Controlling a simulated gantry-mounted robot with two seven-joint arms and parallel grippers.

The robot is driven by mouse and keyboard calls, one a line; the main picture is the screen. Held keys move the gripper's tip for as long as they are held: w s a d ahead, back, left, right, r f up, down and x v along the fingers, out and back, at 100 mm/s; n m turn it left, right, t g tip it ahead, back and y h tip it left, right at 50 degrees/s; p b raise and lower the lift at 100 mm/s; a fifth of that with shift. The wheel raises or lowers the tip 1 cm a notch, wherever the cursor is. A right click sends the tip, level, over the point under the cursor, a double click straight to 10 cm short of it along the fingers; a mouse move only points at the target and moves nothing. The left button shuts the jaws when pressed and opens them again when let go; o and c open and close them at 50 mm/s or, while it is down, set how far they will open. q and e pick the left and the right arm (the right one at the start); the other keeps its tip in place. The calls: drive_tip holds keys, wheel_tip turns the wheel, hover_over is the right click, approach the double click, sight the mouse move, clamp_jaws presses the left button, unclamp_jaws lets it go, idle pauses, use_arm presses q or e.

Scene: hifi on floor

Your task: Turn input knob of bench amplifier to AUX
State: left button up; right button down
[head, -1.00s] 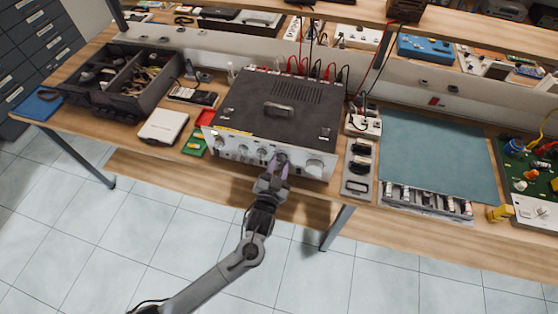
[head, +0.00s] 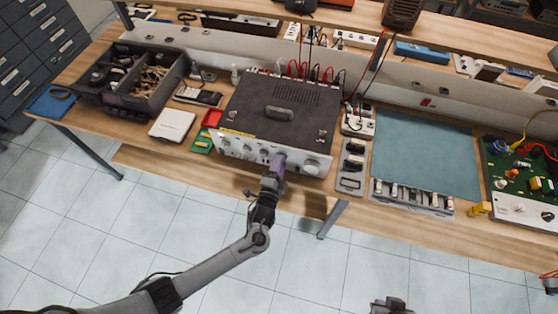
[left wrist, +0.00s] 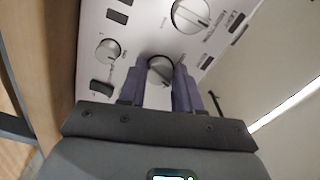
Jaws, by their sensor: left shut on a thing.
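The bench amplifier (head: 275,112) is a black-topped box with a handle and a silver front panel. Its panel carries a row of small knobs and a large knob (head: 311,166) at the right. My left gripper (head: 278,160) is at the panel, just left of the large knob. In the left wrist view its purple fingers (left wrist: 165,85) are shut on a round silver knob (left wrist: 160,68), one on each side. The large knob and a smaller knob (left wrist: 107,50) also show there. I cannot read AUX. My right gripper (head: 390,305) is partly in view at the bottom edge.
The amplifier stands on a wooden bench (head: 140,132). A grey tray (head: 350,183) is close on its right, with a teal mat (head: 425,155) beyond. Green and red pieces and a white box (head: 172,125) are on its left. The floor in front is open.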

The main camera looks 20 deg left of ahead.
use_arm(q)
drive_tip(key=shift+r+m+p, duration=0.1)
drive_tip(key=shift+m+p, duration=1.3)
drive_tip(key=shift+m, duration=1.5)
drive_tip(key=o, duration=1)
drive_tip(key=shift+o, duration=0.2)
drive_tip(key=s+d+p, duration=0.1)
drive_tip(key=s, duration=0.9)
drive_tip(key=shift+s, duration=0.35)
